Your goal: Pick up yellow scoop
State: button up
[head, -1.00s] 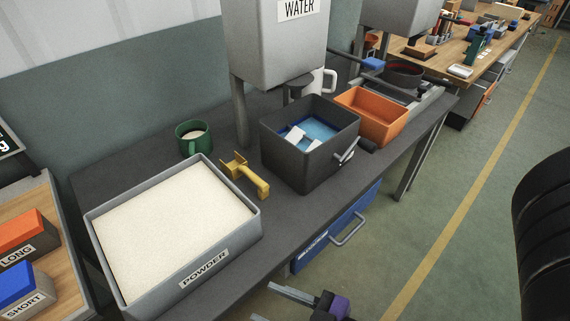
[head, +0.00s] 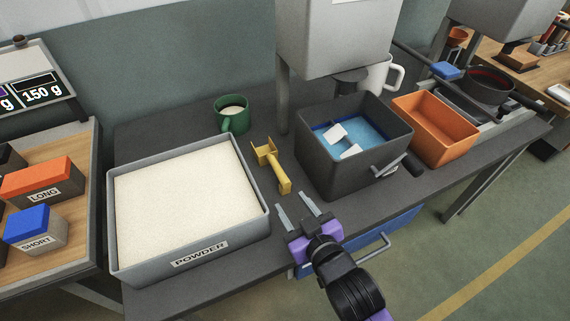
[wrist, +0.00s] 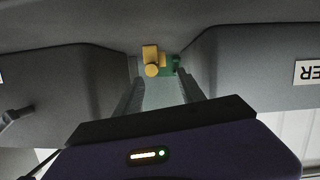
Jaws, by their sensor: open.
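The yellow scoop (head: 272,168) lies on the dark table between the powder bin and the dark grey bin, its handle pointing toward the front edge. In the wrist view the scoop (wrist: 151,61) shows beyond my fingertips, end-on, near the middle. My gripper (head: 297,211) is open and empty at the front of the table, a little in front of the scoop's handle and apart from it. Its two fingers point toward the scoop.
The grey powder bin (head: 190,256) stands left of the scoop, the dark grey bin (head: 352,176) with blue contents right. A green mug (head: 232,121) stands behind. An orange bin (head: 437,141) is further right. A narrow strip of bare table (head: 262,205) lies between the bins.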

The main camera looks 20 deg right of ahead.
jog(key=g+h, duration=0.1)
send_near(277, 168)
jog(key=w+f, duration=0.2)
jog(key=f, duration=0.1)
jog(key=shift+w, duration=0.3)
jog(key=shift+d+r+p+x, duration=0.1)
jog(key=shift+r+x, duration=0.05)
jog(key=shift+x, duration=1.15)
jog(key=shift+d+r+p+x, duration=0.1)
jog(key=shift+r+p+x, duration=0.1)
jog(key=shift+x, duration=1.15)
jog(key=shift+d+r+p+x, duration=0.1)
jog(key=shift+r+x, duration=0.05)
jog(key=shift+x, duration=1.15)
jog(key=shift+w, duration=0.15)
grip_shut()
